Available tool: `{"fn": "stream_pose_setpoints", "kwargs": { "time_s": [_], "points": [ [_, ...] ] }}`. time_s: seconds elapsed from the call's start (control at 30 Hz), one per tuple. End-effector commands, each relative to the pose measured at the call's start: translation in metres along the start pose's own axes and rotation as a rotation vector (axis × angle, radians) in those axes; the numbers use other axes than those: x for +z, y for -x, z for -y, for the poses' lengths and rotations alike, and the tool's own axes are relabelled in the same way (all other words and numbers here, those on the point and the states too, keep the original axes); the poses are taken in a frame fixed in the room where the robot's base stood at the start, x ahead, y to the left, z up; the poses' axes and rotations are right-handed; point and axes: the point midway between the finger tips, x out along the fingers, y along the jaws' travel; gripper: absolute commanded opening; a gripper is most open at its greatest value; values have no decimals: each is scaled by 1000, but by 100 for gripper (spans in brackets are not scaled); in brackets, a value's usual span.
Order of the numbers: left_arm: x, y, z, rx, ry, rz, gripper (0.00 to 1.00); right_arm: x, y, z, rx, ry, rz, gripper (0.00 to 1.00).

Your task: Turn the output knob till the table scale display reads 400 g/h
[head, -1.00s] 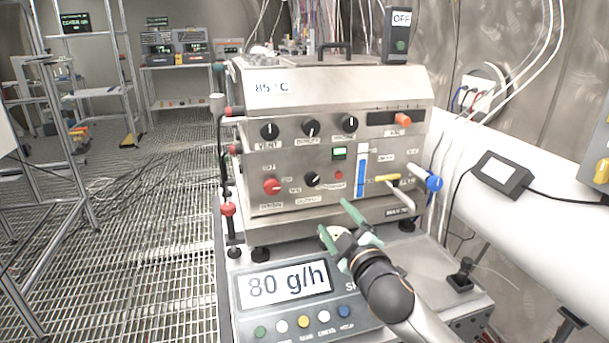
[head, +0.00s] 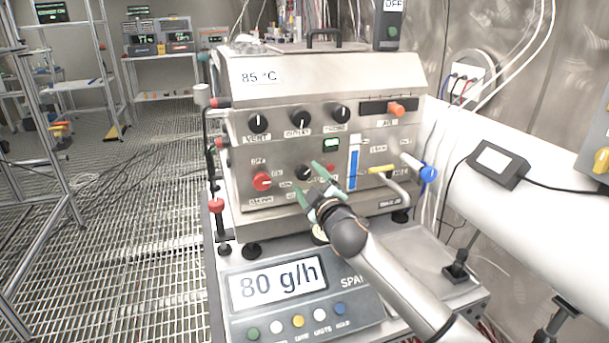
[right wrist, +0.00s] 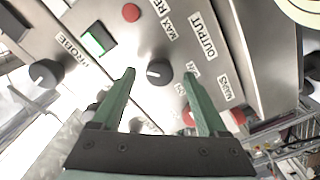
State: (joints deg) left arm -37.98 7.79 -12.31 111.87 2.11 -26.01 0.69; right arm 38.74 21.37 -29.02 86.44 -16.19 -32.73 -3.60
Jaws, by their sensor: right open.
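The output knob (head: 304,173) is a small black knob low on the front of the steel machine, partly framed by my fingers. In the right wrist view the knob (right wrist: 158,72) has a white pointer mark and an OUTPUT label beside it. My right gripper (head: 308,178) is open, its two green fingers pointing at the panel. In the right wrist view the fingertips (right wrist: 160,75) lie either side of the knob with gaps; I cannot tell their depth. The table scale display (head: 277,284) reads 80 g/h. My left gripper is out of view.
A red knob (head: 262,181) sits left of the output knob. A yellow-handled lever (head: 381,169) and a blue-ended valve (head: 428,173) stick out at the right. Three black knobs line the row above. A white pipe (head: 540,200) runs along the right.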

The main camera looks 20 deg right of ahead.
Motion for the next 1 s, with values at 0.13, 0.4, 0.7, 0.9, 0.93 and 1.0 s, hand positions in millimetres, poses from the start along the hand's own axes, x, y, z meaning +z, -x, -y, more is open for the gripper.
{"fn": "stream_pose_setpoints", "kwargs": {
  "time_s": [0.13,0.4,0.7,0.9,0.93,1.0],
  "points": [
    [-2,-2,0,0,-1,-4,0,0,-17,0,0,-1,0,76],
    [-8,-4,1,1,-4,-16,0,-1,-30,1,-1,0,-1,76],
    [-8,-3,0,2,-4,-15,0,0,-31,0,-1,0,-1,75],
    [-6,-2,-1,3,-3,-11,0,0,-31,0,-1,0,-1,53],
    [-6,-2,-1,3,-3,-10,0,0,-31,0,-1,0,-1,50],
    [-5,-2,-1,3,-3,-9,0,0,-31,0,-1,0,-1,42]
  ]
}}
